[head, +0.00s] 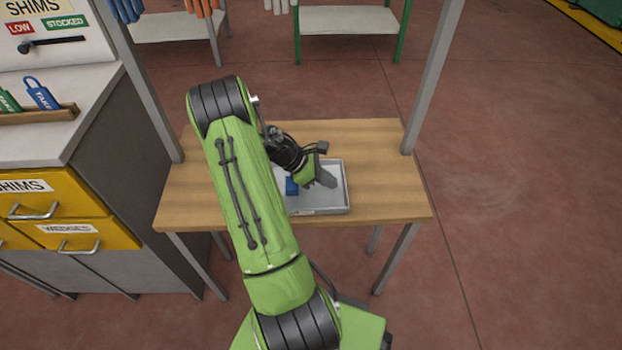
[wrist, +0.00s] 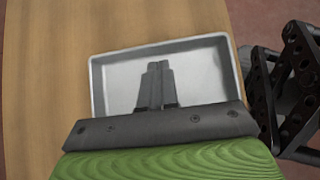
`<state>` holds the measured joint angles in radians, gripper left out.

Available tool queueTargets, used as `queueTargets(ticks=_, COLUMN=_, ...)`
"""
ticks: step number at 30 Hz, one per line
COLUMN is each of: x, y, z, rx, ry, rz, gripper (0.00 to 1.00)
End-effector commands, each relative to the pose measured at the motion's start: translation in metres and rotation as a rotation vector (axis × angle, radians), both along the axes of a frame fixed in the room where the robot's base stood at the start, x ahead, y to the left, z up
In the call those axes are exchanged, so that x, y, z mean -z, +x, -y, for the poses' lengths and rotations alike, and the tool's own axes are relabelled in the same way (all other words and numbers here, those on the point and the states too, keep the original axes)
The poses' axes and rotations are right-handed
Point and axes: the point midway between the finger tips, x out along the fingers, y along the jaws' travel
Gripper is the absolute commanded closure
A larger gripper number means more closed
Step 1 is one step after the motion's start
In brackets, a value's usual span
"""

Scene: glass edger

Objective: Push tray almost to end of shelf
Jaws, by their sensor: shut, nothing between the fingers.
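The tray (head: 336,209) is a shallow grey rectangular tray with a raised rim. It lies on a wooden shelf (head: 385,165), right of the middle and near the front edge. My gripper (head: 325,180) is shut and empty, reaching down over the tray. In the wrist view the closed fingers (wrist: 155,68) sit over the inside of the tray (wrist: 97,85); whether they touch its floor or wall I cannot tell. A small blue thing (head: 291,186) shows at the tray's left part in the head view. My arm hides the tray's left end.
Grey posts (head: 432,75) rise at the shelf's back corners. A grey cabinet with yellow drawers (head: 57,206) stands to the left. Bare wood is free to the right of the tray and behind it. Red floor lies beyond the shelf's right edge.

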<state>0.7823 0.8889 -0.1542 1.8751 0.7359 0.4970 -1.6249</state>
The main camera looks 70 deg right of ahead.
Motion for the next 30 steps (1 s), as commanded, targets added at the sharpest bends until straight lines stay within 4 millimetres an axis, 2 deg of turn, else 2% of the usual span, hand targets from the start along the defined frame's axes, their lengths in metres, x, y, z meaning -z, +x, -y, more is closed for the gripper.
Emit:
queueTargets(ticks=4, x=0.001, y=-0.012, z=0.005, rx=0.001, ry=0.001, rz=0.001, gripper=1.0)
queueTargets(ticks=14, x=-0.001, y=-0.014, z=0.006, rx=-0.001, ry=0.001, rz=0.0, gripper=1.0)
queueTargets(ticks=17, x=-0.002, y=-0.021, z=0.009, rx=0.001, ry=0.002, rz=-0.001, gripper=1.0)
queueTargets(ticks=20, x=-0.004, y=-0.041, z=0.017, rx=0.004, ry=0.003, rz=-0.004, gripper=1.0)
queueTargets(ticks=30, x=-0.004, y=-0.136, z=0.057, rx=0.006, ry=0.002, rz=-0.003, gripper=1.0)
